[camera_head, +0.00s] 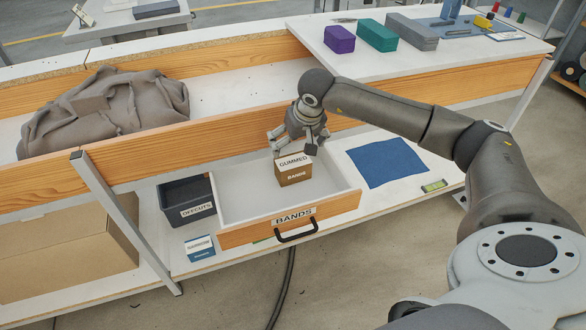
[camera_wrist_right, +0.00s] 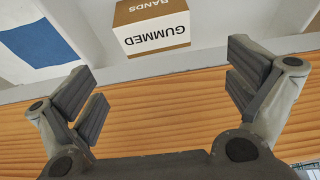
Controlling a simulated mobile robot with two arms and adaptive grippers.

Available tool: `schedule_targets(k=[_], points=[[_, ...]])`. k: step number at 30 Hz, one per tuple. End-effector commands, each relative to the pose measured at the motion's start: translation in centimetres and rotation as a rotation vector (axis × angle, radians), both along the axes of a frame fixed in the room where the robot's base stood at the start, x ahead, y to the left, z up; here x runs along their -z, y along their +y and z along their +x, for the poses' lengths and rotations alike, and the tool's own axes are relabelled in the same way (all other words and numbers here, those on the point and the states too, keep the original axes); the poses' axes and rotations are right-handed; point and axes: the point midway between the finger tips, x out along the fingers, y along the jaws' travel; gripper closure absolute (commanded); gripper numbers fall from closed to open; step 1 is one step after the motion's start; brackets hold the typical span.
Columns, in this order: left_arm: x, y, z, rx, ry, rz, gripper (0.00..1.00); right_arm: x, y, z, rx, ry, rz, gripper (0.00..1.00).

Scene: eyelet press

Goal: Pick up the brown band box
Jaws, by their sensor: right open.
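The brown band box (camera_head: 294,174) has a white top marked GUMMED and a brown front marked BANDS. It sits inside the open drawer (camera_head: 232,238), whose front is labelled BANDS. My right gripper (camera_head: 294,146) is above and just behind the box, with its fingers spread and nothing between them. In the right wrist view the box (camera_wrist_right: 151,28) lies beyond the open fingertips (camera_wrist_right: 165,85), between them sideways and apart from both. My left gripper is not in view.
A dark OFFCUTS bin (camera_head: 186,202) stands left of the drawer, with a small blue and white box (camera_head: 199,248) in front. A blue mat (camera_head: 386,163) lies to the right. The wooden rail (camera_head: 230,131) runs close behind the drawer, near my gripper.

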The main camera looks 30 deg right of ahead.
Motion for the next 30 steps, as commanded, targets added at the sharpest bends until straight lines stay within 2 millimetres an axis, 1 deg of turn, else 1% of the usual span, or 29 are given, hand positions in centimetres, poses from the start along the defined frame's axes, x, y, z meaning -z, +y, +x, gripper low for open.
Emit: schedule_targets(k=[1,3,9,16,21,24,27,30], points=[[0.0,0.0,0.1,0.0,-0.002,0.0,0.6,0.3,-0.5,0.1,0.0,0.006,-0.018,0.0],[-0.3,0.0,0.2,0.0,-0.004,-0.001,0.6,1.1,-0.8,0.3,-0.001,0.009,-0.026,0.0],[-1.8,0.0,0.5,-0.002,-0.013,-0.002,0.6,4.1,-0.9,1.5,-0.001,0.008,-0.022,0.0],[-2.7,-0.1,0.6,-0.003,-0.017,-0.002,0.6,5.8,-0.9,2.1,-0.002,0.007,-0.02,0.0],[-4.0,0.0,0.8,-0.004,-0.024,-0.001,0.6,8.5,-0.9,2.6,-0.001,0.009,-0.018,0.0],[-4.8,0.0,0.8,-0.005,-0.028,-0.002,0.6,9.5,-1.1,3.1,-0.001,0.006,-0.019,0.0],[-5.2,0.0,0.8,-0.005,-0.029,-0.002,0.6,10.0,-1.1,3.4,-0.001,0.005,-0.02,0.0],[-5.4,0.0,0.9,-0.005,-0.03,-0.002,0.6,10.1,-1.2,3.5,-0.001,0.005,-0.02,0.0]])
